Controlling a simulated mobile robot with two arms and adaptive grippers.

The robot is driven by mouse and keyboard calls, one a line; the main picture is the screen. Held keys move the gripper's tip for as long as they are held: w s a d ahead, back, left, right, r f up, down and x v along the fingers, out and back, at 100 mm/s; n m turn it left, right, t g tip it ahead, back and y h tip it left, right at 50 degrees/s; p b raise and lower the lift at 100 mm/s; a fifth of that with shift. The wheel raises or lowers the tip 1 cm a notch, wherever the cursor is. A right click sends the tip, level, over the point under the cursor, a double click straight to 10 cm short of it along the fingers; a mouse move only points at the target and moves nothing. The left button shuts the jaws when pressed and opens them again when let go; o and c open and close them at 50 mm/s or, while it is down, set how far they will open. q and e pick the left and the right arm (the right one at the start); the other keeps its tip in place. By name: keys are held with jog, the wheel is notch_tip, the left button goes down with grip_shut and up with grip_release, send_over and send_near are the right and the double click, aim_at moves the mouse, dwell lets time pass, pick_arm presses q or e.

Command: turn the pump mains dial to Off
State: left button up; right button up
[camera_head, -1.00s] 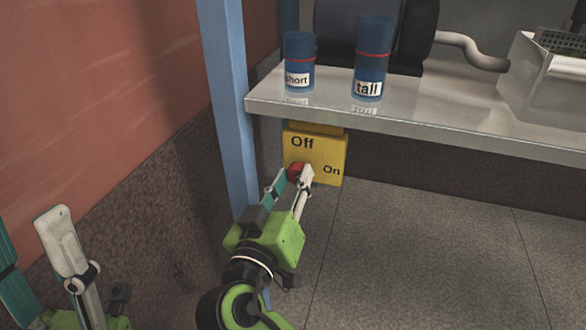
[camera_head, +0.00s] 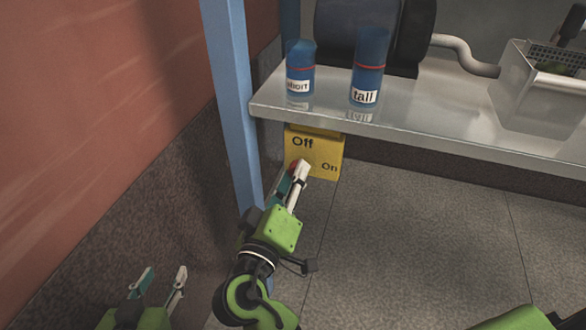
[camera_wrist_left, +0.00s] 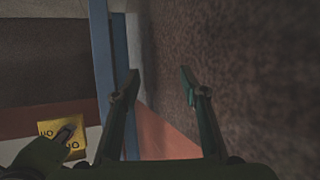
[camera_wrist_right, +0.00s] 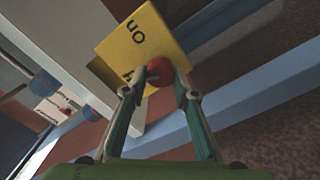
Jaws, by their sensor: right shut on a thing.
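The yellow pump mains box (camera_head: 327,160) hangs below the shelf edge, marked Off at upper left and On at lower right. Its round red dial (camera_head: 293,164) is partly hidden by my right gripper (camera_head: 295,172). In the right wrist view the red dial (camera_wrist_right: 159,71) sits between the tips of my right gripper (camera_wrist_right: 160,84), which is shut on it. Which label the dial points to cannot be told. My left gripper (camera_head: 162,277) is open and empty at lower left. The left wrist view shows the yellow box (camera_wrist_left: 78,118) at lower left.
A blue post (camera_head: 230,110) stands just left of the box. The shelf (camera_head: 430,115) above holds a short blue container (camera_head: 300,58), a tall blue container (camera_head: 370,62) and a metal tray (camera_head: 540,85). A red-brown wall (camera_head: 90,80) is at left. The floor at right is clear.

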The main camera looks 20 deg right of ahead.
pick_arm(q)
jog(key=s+a+f+g+y+p, duration=0.1)
jog(key=s+a+f+g+p, duration=0.2)
jog(key=s, duration=0.5)
jog(key=s+a+f+g+y+p, duration=0.1)
jog(key=s+a+f+g+p, duration=0.1)
jog(key=s+f+g, duration=0.35)
jog(key=shift+g, duration=0.25)
jog(key=shift+s+f+p, duration=0.15)
jog(key=shift+f+p, duration=0.15)
jog(key=shift+f, duration=0.7)
jog(key=shift+s+f+p, duration=0.15)
jog(key=shift+f+p, duration=0.1)
jog(key=shift+f, duration=0.75)
pick_arm(e)
jog(key=shift+f+n, duration=0.1)
jog(key=shift+n, duration=2.5)
jog(key=o, duration=1.1)
jog(key=v, duration=1.2)
